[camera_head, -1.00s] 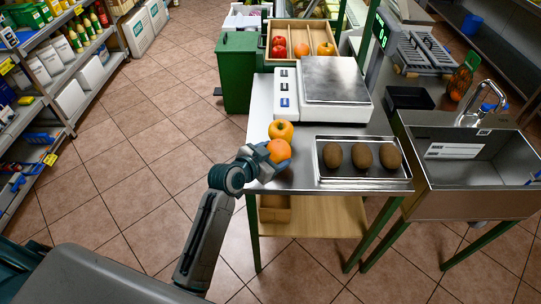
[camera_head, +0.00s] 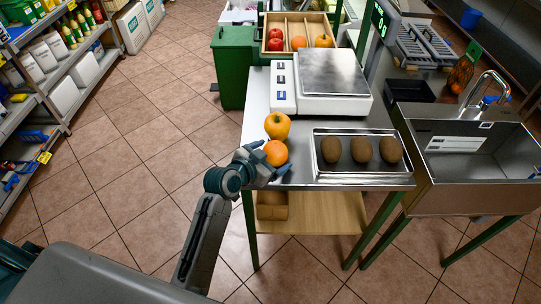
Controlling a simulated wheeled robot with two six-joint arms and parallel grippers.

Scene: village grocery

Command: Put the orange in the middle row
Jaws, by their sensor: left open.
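The wooden crate (camera_head: 265,47) at the back has three rows split by dividers. My right gripper is not in view.
A steel tray (camera_head: 360,177) with three kiwis (camera_head: 362,149) lies right of the orange. A white scale (camera_head: 334,104) stands behind, between the orange and the crate. A green bin (camera_head: 234,70) is left of the crate, a sink (camera_head: 465,150) at the right.

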